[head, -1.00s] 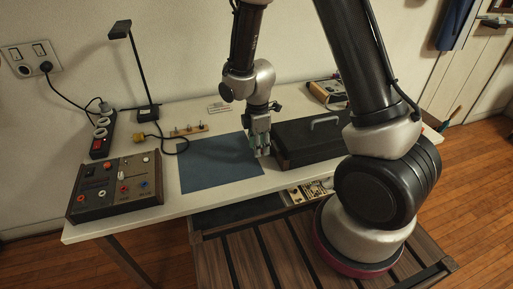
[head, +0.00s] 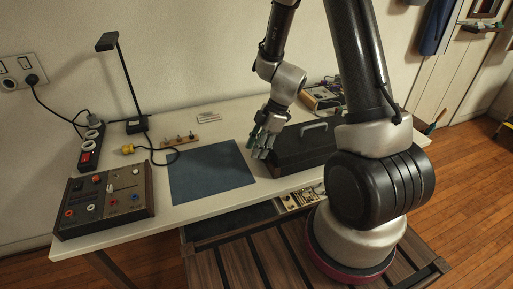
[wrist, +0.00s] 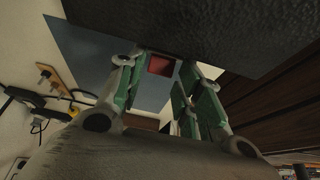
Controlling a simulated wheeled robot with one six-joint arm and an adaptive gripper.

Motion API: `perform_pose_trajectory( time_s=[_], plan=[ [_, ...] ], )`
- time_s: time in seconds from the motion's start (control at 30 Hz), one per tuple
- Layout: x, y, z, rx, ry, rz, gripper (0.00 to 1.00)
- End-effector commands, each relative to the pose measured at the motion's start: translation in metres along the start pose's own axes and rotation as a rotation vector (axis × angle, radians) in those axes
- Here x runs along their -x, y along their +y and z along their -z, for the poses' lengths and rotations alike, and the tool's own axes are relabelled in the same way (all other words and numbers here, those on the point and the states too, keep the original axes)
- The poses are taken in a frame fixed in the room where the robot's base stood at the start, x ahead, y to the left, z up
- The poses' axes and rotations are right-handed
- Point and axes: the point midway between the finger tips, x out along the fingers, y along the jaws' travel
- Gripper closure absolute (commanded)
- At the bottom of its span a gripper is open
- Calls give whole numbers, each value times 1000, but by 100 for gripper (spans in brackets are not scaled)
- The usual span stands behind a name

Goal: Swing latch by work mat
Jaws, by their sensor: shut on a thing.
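The blue work mat (head: 212,173) lies flat on the white table and shows in the wrist view (wrist: 88,52). To its right stands a closed dark case (head: 298,153) with a grey handle on its lid. My gripper (head: 262,151) is at the case's left end, beside the mat's right edge. In the wrist view, the green-padded fingers (wrist: 158,95) are closed around a small red piece, seemingly the latch (wrist: 160,65), at the edge of the dark case (wrist: 200,25). The fingers partly hide it, and I cannot tell its angle. The head view hides the latch behind my gripper.
A control box with knobs (head: 105,200) stands at the table's left front. Behind are a power strip (head: 90,147), a black desk lamp (head: 127,85) and a wooden rack (head: 179,143). An instrument (head: 322,98) sits behind the case. An open tray (head: 300,199) is below the table edge.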

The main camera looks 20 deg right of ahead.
Motion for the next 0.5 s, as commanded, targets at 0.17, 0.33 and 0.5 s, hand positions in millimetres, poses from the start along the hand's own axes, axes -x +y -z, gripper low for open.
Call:
perform_pose_trajectory(
  time_s=[0.17,0.33,0.5],
  plan=[
    [0,1,-1,0,1,-2,88],
    [0,1,-1,1,1,-2,88],
    [0,0,-1,0,1,-1,52]
  ],
)
